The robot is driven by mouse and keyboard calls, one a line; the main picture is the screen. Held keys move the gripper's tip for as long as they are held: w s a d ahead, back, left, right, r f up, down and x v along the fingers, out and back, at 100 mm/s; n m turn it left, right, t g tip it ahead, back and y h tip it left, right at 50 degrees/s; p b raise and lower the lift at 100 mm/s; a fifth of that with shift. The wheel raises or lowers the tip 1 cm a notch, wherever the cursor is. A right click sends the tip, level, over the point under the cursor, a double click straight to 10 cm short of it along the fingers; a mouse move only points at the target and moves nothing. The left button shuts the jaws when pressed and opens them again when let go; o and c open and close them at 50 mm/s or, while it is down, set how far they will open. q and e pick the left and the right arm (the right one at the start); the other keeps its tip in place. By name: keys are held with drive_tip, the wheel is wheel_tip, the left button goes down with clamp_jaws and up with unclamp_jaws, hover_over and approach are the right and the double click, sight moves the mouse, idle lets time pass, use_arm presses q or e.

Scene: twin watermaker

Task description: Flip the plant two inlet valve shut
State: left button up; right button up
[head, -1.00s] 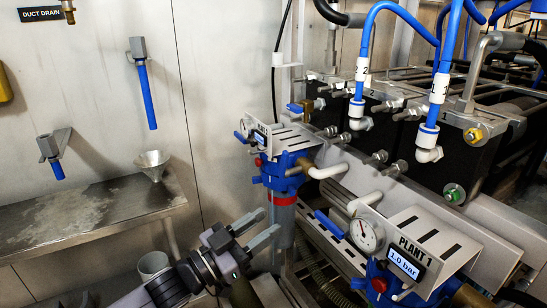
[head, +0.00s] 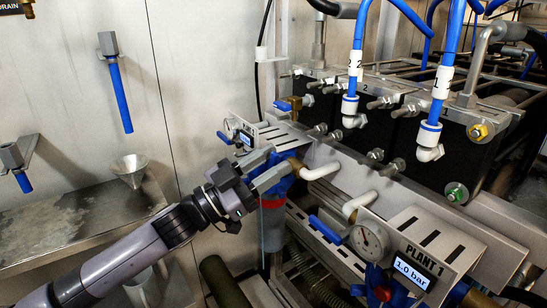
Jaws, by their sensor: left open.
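The plant two unit (head: 262,132) stands left of centre, a grey slotted panel with a small gauge and lit display above a blue filter head. A blue lever handle (head: 224,138) sticks out at its left end. Another blue lever (head: 283,105) sits on a brass fitting behind it. I cannot tell from any label which is the inlet valve. My left gripper (head: 270,168) is open, its two grey fingers across the front of the plant two unit, hiding much of the filter head. The fingers appear right of and below the left lever, with nothing between them. My right gripper is out of view.
The plant 1 unit (head: 425,250), reading 1.0 bar, stands at front right with its own blue lever (head: 325,229) and gauge. Blue hoses and black housings fill the back right. A steel shelf (head: 60,232) with a funnel (head: 130,168) lies left.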

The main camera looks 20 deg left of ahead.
use_arm(q)
drive_tip(key=shift+w+d+r, duration=0.2)
drive_tip(key=shift+w+d, duration=0.15)
clamp_jaws()
drive_tip(key=shift+w+a+r+n+t+y+p, duration=0.15)
drive_tip(key=shift+n+t+y+p, duration=0.1)
drive_tip(key=shift+n+p, duration=0.3)
drive_tip(key=shift+r+n+t+y+p, duration=0.15)
drive_tip(key=shift+n+y+p, duration=0.1)
drive_tip(key=shift+n+p, duration=0.25)
drive_tip(key=shift+w+a+n+y, duration=0.15)
drive_tip(key=shift+n+y, duration=0.15)
drive_tip(key=shift+n, duration=0.45)
drive_tip(key=shift+a+f+n+t+p, duration=0.1)
drive_tip(key=shift+f+n+t+p, duration=0.1)
drive_tip(key=shift+n+t+p, duration=0.25)
